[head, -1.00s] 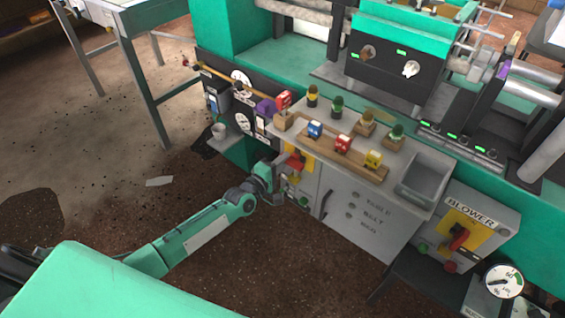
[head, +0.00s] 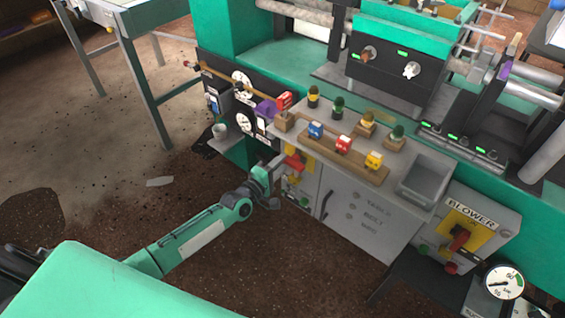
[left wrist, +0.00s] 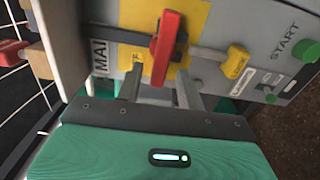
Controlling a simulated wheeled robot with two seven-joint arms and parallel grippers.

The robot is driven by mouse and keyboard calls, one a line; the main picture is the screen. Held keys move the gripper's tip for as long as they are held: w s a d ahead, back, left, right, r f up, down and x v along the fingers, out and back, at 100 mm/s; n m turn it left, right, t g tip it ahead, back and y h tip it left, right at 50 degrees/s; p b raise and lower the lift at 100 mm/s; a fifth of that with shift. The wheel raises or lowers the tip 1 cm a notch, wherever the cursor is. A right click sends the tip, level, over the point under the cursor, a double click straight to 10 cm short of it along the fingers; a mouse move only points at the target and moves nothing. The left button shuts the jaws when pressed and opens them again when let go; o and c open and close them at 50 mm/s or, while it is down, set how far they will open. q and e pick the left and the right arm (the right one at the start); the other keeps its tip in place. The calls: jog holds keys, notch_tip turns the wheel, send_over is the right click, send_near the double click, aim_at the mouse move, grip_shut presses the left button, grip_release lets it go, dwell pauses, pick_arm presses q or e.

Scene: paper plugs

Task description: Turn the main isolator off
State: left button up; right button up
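The main isolator's red handle (left wrist: 166,48) stands on a yellow plate (left wrist: 196,18) on the grey panel, beside a partly hidden label reading "MAI". In the head view the red handle (head: 293,162) shows on the cabinet's left end. My left gripper (left wrist: 160,76) is right at it, fingers apart, one on each side of the handle's lower end. The right finger looks close to the handle; a gap shows on the left. I cannot tell whether either touches. In the head view my left gripper (head: 272,174) partly hides the panel. My right gripper is not in view.
A yellow tag (left wrist: 234,62) and a green START button (left wrist: 305,50) lie right of the handle. Several coloured blocks sit on a wooden rack (head: 335,158) on the cabinet top. A separate BLOWER switch (head: 459,238) is at right. The floor before the cabinet is clear.

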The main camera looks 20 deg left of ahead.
pick_arm(q)
jog(key=v, duration=1.2)
jog(key=shift+s, duration=0.15)
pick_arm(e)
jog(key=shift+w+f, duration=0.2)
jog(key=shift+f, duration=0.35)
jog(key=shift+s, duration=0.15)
